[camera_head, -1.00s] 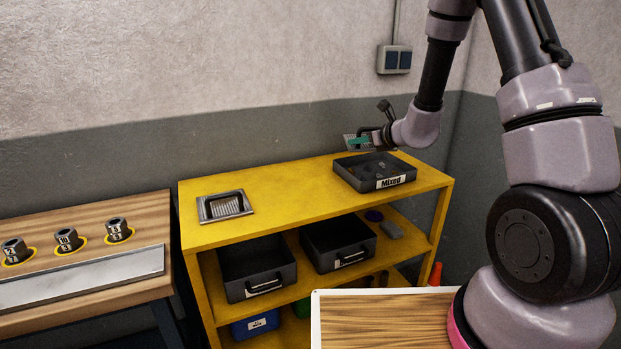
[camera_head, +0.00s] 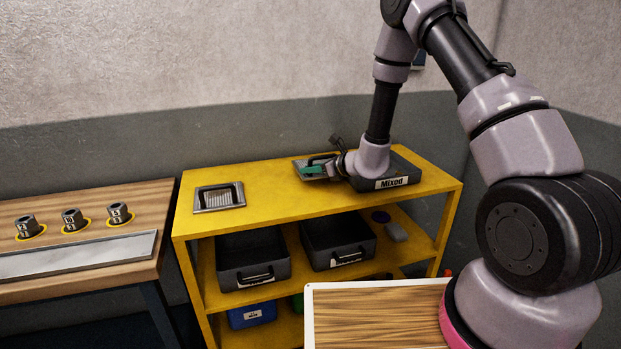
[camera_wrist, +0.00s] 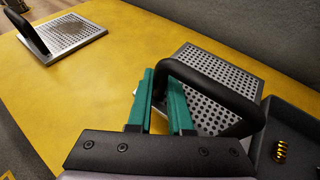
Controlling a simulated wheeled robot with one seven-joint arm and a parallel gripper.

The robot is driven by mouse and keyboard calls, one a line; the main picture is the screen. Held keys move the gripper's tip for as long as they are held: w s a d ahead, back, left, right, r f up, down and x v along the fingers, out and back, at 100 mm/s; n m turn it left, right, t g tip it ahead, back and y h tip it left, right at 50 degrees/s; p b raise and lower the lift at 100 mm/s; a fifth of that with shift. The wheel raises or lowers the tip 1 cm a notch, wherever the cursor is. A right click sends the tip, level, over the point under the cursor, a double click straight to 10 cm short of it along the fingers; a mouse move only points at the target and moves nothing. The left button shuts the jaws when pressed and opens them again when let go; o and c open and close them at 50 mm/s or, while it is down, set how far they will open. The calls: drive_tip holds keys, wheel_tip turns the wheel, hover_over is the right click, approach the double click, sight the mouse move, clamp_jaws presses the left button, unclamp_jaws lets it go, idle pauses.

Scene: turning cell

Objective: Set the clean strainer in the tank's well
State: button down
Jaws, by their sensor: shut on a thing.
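My gripper (camera_head: 328,170), with teal fingers, is shut on the black handle of a strainer (camera_head: 301,163), a perforated metal plate. In the wrist view, the teal fingers (camera_wrist: 160,88) cross the handle, and the held strainer (camera_wrist: 215,80) shows beyond it. I cannot tell whether its plate touches the yellow top. A second perforated plate (camera_head: 232,196) with a metal rim lies at the left of the yellow top. In the wrist view this plate (camera_wrist: 72,37) has a black handle and a dark patch on its mesh. I cannot make out an empty well.
The yellow shelf unit (camera_head: 262,189) has clear top space between the two plates. A dark tray labelled Mixed (camera_head: 405,172) stands right of my gripper; a brass spring (camera_wrist: 281,151) lies in it. Dark bins (camera_head: 252,262) sit below. A wooden bench (camera_head: 100,196) is at left.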

sight(315, 177)
drive_tip(key=shift+f, duration=1.4)
drive_tip(key=shift+f, duration=0.1)
drive_tip(key=c, duration=0.8)
unclamp_jaws()
drive_tip(key=shift+c, duration=0.2)
